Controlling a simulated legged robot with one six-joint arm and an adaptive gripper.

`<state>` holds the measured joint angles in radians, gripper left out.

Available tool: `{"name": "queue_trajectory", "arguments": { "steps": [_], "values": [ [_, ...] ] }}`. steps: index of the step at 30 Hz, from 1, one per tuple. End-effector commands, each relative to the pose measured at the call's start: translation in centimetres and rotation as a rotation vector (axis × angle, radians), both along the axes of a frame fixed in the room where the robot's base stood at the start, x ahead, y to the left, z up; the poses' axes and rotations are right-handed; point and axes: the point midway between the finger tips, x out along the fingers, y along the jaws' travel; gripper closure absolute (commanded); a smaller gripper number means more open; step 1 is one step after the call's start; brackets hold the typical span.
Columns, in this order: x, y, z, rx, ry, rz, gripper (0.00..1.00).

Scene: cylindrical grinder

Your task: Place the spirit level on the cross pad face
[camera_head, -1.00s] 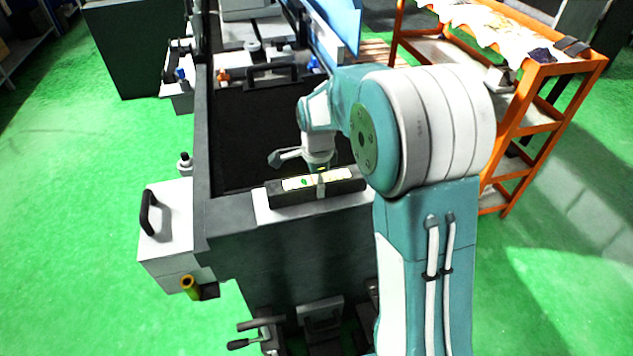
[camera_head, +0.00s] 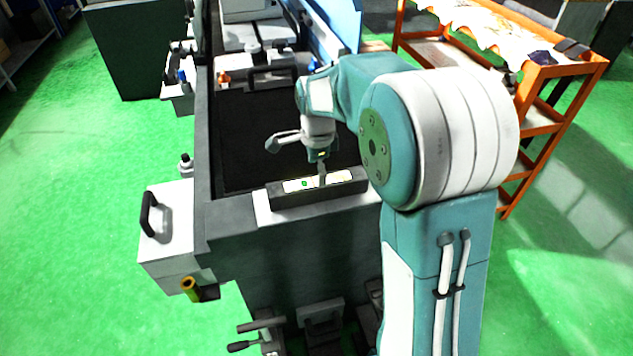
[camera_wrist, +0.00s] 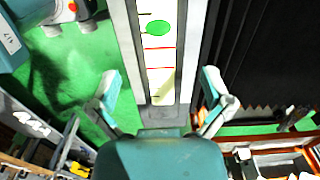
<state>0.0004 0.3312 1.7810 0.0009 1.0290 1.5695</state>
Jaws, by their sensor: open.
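The spirit level (camera_head: 348,187) is a dark bar with a pale, glowing top strip and green marks. It lies flat on a pale pad face (camera_head: 262,207) at the near end of the machine, and the pad shows at its left end and along its front edge. My gripper (camera_head: 322,176) is just above the middle of the level. In the wrist view, my gripper (camera_wrist: 160,88) is open, one finger on each side of the level (camera_wrist: 160,55), with gaps between. The vial strip with a green spot and red lines faces up.
The machine's dark recessed bed (camera_head: 245,130) lies behind the level. A white box with a black handle (camera_head: 165,222) projects at left, with a yellow-ended part (camera_head: 190,288) below. An orange cart (camera_head: 530,125) stands at right. Green floor is clear at left.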

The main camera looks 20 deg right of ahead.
Motion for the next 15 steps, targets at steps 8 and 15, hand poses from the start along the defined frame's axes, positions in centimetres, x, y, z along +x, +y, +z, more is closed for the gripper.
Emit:
{"name": "queue_trajectory", "arguments": {
  "steps": [8, 15],
  "values": [
    [0.1, 0.0, 5.5, 0.0, -0.003, 0.0, 0.0],
    [-0.1, 0.0, 7.5, 0.0, -0.003, 0.008, 0.0]
  ]
}}
